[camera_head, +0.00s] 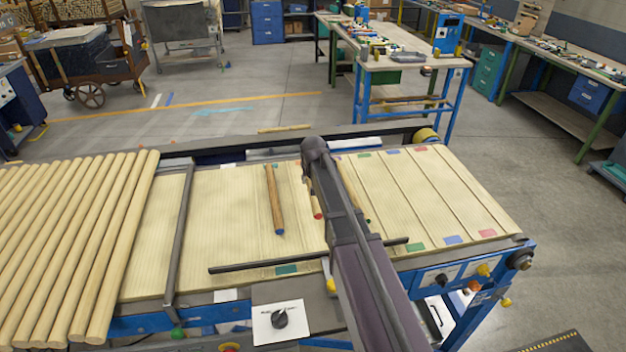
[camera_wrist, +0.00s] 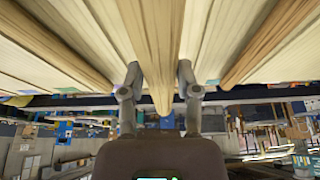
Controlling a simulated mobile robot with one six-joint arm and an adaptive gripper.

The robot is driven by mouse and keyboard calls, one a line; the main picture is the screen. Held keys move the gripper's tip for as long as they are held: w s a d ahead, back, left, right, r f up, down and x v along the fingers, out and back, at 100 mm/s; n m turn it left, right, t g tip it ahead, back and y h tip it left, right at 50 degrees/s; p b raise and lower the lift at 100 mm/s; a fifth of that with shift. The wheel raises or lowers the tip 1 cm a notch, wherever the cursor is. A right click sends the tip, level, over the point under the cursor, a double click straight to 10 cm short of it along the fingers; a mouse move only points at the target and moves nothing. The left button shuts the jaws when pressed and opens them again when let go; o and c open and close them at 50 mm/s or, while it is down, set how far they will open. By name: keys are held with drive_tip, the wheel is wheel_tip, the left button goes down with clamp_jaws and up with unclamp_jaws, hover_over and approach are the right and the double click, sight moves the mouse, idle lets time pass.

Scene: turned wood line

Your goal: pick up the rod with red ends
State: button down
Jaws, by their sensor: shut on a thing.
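The rod with a red end (camera_head: 317,208) shows in the head view on the pale slatted bed, partly hidden by my arm. A rod with a blue end (camera_head: 275,200) lies to its left. A rod with a green end (camera_head: 368,219) shows only slightly to the right of my arm. In the wrist view my gripper (camera_wrist: 158,70) has one finger on each side of the middle rod (camera_wrist: 154,35) and is shut on it. Its position between the other two fits the red-ended rod, but its end colour is not clear there. I cannot tell whether it is lifted.
Many plain rods (camera_head: 85,230) lie side by side at the left. A dark bar (camera_head: 180,230) crosses the bed beside them, and a thin dark rail (camera_head: 290,262) runs along the front. Coloured patches mark the slats at right.

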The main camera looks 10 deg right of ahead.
drive_tip(key=shift+r+p, duration=1.95)
drive_tip(key=shift+r, duration=0.45)
wheel_tip(320, 180, down, 3)
drive_tip(key=b, duration=0.3)
drive_tip(key=shift+s, duration=0.1)
